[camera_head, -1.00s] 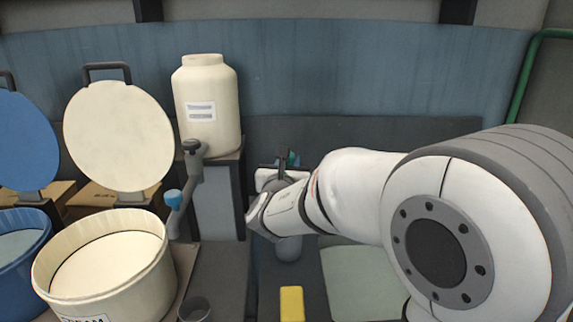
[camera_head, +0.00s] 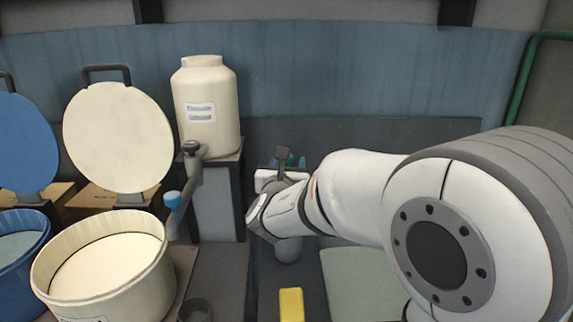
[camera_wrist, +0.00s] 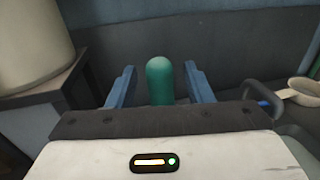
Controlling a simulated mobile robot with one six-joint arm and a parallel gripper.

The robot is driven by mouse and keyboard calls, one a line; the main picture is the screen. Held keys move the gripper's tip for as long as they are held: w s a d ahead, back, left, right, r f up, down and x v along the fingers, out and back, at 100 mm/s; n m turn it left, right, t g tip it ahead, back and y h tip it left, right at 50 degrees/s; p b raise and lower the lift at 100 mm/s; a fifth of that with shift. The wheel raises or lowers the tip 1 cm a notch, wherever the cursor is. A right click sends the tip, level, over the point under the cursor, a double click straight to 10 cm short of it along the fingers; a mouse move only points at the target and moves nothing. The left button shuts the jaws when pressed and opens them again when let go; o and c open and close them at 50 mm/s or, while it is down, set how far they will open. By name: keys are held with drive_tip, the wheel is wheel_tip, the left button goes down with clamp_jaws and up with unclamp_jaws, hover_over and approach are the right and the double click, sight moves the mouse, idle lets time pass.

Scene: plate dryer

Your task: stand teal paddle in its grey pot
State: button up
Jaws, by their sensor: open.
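The teal paddle (camera_wrist: 159,80) shows in the wrist view as a rounded upright end between my gripper's two blue fingers. My gripper (camera_wrist: 160,82) is open, with a visible gap on each side of the teal end. In the head view a small teal bit (camera_head: 291,160) shows beside my gripper, mostly hidden by it; the paddle's lower part is hidden in both views. A small dark grey pot (camera_head: 194,311) stands at the bottom of the head view, left of my arm, and its lower part is cut off.
A yellow block (camera_head: 291,304) lies below my arm. A pale green mat (camera_head: 358,285) is right of it. A cream tub (camera_head: 60,290), its lid (camera_head: 117,140) and a cream jar (camera_head: 207,105) stand left. The wrist view shows a white cup-like thing (camera_wrist: 302,90) at right.

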drive_tip(key=s+a, duration=0.2)
drive_tip(key=s, duration=1)
drive_tip(key=s+d+f+m+g+h, duration=0.3)
drive_tip(key=d+f+m+g, duration=0.15)
drive_tip(key=d+m, duration=0.3)
drive_tip(key=s+d+f+m+g+h, duration=0.25)
drive_tip(key=d+m+g, duration=0.25)
drive_tip(key=d+m, duration=0.3)
drive_tip(key=s+d+f+m+g+y, duration=0.35)
drive_tip(key=s+f+m+g, duration=0.2)
drive_tip(key=s+m, duration=0.3)
drive_tip(key=s+a+f+m+y, duration=0.2)
drive_tip(key=s+a+m+y, duration=0.2)
drive_tip(key=m, duration=0.5)
drive_tip(key=shift+a+f+m+y+b, duration=0.25)
drive_tip(key=shift+m+y+b, duration=0.2)
drive_tip(key=shift+y, duration=0.25)
drive_tip(key=p+v, duration=0.4)
drive_tip(key=shift+w+r, duration=0.15)
drive_tip(key=shift+w, duration=0.15)
